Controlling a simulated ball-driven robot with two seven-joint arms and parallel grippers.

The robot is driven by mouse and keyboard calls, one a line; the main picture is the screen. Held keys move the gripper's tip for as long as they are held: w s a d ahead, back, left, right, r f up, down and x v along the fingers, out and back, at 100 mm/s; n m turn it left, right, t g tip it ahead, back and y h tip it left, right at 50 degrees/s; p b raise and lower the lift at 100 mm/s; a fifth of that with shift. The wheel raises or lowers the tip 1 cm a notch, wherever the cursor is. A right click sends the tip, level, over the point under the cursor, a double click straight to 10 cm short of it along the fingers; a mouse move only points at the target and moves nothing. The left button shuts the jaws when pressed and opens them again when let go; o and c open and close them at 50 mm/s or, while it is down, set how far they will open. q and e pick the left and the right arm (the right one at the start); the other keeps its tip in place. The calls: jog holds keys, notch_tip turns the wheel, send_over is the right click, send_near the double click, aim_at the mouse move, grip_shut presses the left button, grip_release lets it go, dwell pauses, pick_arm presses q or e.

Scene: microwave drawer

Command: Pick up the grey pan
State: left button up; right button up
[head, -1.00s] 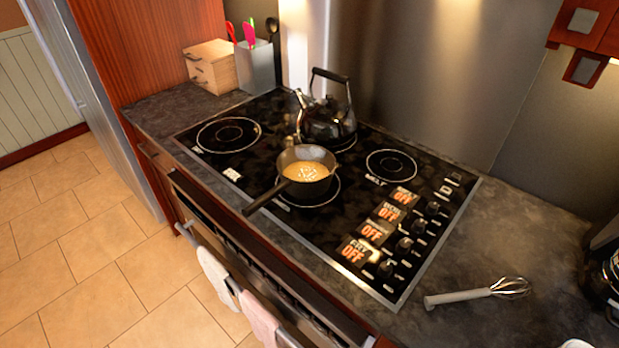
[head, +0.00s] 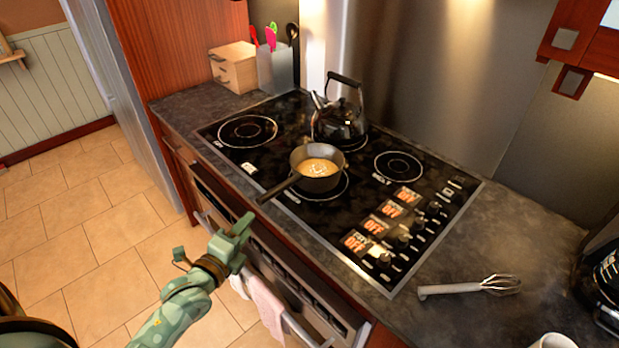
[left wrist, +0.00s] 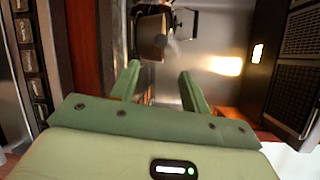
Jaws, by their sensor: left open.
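The grey pan (head: 318,184) sits on the front middle burner of the black stove top in the head view. It holds a tan, pale-topped content, and its dark handle (head: 279,187) points to the front left, over the stove's edge. My left gripper (head: 240,226) is open and empty in front of the stove, below and to the left of the handle, apart from it. In the left wrist view the two green fingers (left wrist: 159,86) stand apart with nothing between them. My right gripper is not in view.
A black kettle (head: 340,122) stands just behind the pan. A whisk (head: 470,287) lies on the counter at the right. An oven rail (head: 303,331) with hanging towels (head: 266,303) runs along the stove's front. The floor at the left is clear.

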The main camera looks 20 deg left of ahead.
aim_at(270, 193)
pick_arm(q)
jog(key=w, duration=0.4)
jog(key=w+f+b, duration=0.1)
jog(key=w, duration=0.8)
jog(key=shift+w+a+f, duration=0.2)
jog(key=shift+a+f, duration=0.15)
jog(key=shift+f, duration=0.05)
jog(key=shift+s+r, duration=0.1)
jog(key=shift+s, duration=0.05)
jog(key=shift+c, duration=0.7)
grip_shut()
jog(key=shift+r, duration=0.1)
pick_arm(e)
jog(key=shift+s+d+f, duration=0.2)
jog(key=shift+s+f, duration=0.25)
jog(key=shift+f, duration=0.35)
